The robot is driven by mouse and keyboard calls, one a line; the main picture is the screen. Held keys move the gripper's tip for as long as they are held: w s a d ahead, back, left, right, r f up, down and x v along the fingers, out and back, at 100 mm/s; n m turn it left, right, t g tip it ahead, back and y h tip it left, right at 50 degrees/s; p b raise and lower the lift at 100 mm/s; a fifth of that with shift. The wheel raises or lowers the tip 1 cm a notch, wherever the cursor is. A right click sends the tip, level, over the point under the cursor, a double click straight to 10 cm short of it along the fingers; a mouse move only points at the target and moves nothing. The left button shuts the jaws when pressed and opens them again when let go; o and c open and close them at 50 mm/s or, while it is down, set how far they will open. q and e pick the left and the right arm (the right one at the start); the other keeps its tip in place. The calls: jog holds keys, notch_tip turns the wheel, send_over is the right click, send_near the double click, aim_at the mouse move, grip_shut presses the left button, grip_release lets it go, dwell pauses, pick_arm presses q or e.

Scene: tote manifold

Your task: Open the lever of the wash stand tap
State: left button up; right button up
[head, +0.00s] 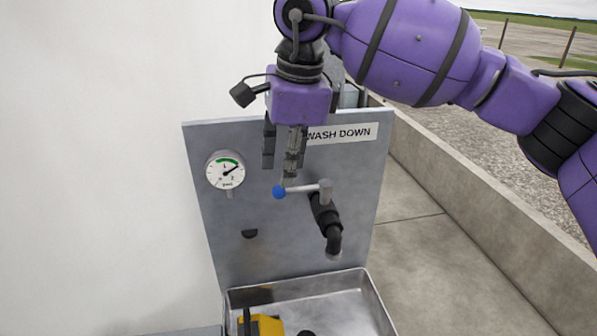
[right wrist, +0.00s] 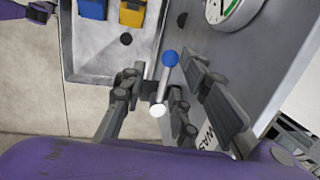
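The wash stand tap has a grey lever (head: 302,188) with a blue ball end (head: 278,192), lying roughly level and pointing left from the pivot. Its black body (head: 328,225) is below. My right gripper (head: 281,170) hangs fingers-down just above the ball end, open. In the right wrist view the lever (right wrist: 164,84) and blue ball (right wrist: 170,58) show between its spread fingers; I cannot tell whether they touch. My left gripper (right wrist: 42,11) is partly visible at the top left of the right wrist view, too small to judge, and out of the head view.
A grey panel (head: 210,250) carries a pressure gauge (head: 225,171) and a WASH DOWN label (head: 342,133). Below is a metal basin (head: 345,292) with a yellow item (head: 266,325); the wrist view also shows a blue item (right wrist: 92,8). A low concrete wall (head: 480,215) runs along the right.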

aim_at(298, 187)
jog(key=shift+t+h, duration=0.3)
jog(key=shift+h, duration=0.3)
jog(key=w+f, duration=0.1)
jog(key=d+f, duration=0.1)
jog(key=f, duration=0.1)
jog(key=w+d+f, duration=0.1)
jog(key=f, duration=0.1)
jog(key=shift+w+f, duration=0.15)
jog(key=shift+w, duration=0.2)
